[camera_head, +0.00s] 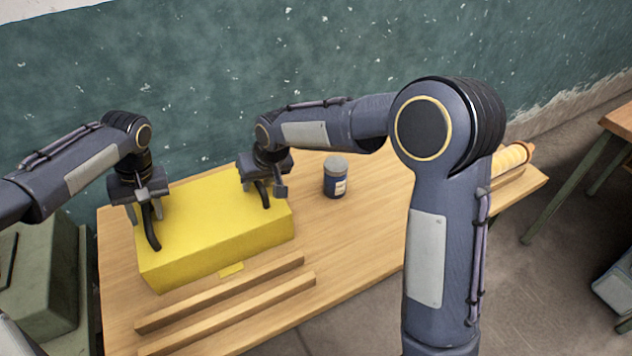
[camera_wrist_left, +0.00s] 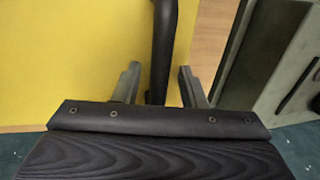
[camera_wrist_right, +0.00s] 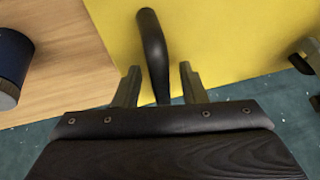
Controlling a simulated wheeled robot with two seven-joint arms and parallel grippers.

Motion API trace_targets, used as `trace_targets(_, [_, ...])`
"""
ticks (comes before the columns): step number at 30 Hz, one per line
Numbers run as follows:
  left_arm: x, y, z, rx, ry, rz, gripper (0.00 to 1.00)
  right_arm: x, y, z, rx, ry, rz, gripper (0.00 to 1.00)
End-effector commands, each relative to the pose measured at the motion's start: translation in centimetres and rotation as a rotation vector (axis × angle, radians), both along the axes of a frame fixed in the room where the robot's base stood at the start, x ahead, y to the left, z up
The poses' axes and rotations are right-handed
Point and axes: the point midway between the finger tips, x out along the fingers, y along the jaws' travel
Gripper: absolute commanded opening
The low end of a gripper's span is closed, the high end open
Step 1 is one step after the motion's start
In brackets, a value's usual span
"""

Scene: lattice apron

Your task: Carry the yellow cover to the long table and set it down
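The yellow cover (camera_head: 215,215) is a box-shaped piece on the left part of a wooden table (camera_head: 350,240). It has two black bar handles, one near its left end (camera_head: 152,230) and one near its right end (camera_head: 264,195). My left gripper (camera_head: 146,203) is at the left handle. In the left wrist view its fingers stand apart on either side of the handle (camera_wrist_left: 161,45), with gaps showing. My right gripper (camera_head: 263,186) is at the right handle. In the right wrist view its fingers also stand apart around the handle (camera_wrist_right: 152,45), not visibly touching it.
Two wooden strips (camera_head: 230,300) lie in front of the cover. A blue jar with a grey lid (camera_head: 335,177) stands right of it. An orange-ended roll (camera_head: 512,158) lies at the table's right end. A green cabinet (camera_head: 40,275) is at left; another table (camera_head: 618,122) is at far right.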

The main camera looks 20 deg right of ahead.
Motion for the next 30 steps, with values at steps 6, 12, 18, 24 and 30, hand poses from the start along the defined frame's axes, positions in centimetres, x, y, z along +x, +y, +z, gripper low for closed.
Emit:
trace_targets(6, [0.0, -0.1, 0.0, -0.001, 0.000, -0.001, 0.38, 0.0, 0.1, 0.0, 0.001, 0.000, 0.001, 0.38])
trace_targets(12, [0.1, -0.3, 1.4, -0.001, -0.004, -0.001, 0.38, 0.0, 0.1, 0.1, 0.001, 0.000, 0.001, 0.38])
trace_targets(18, [0.2, -1.2, 5.4, -0.001, -0.006, -0.001, 0.38, 0.0, 0.1, 0.0, 0.001, 0.000, 0.001, 0.38])
trace_targets(24, [0.3, -2.0, 9.3, -0.002, -0.004, -0.001, 0.38, 0.0, 0.1, 0.0, 0.001, 0.000, 0.002, 0.38])
trace_targets(30, [0.3, -2.3, 11.4, -0.002, -0.001, 0.000, 0.38, 0.0, 0.1, 0.1, 0.002, -0.001, 0.001, 0.38])
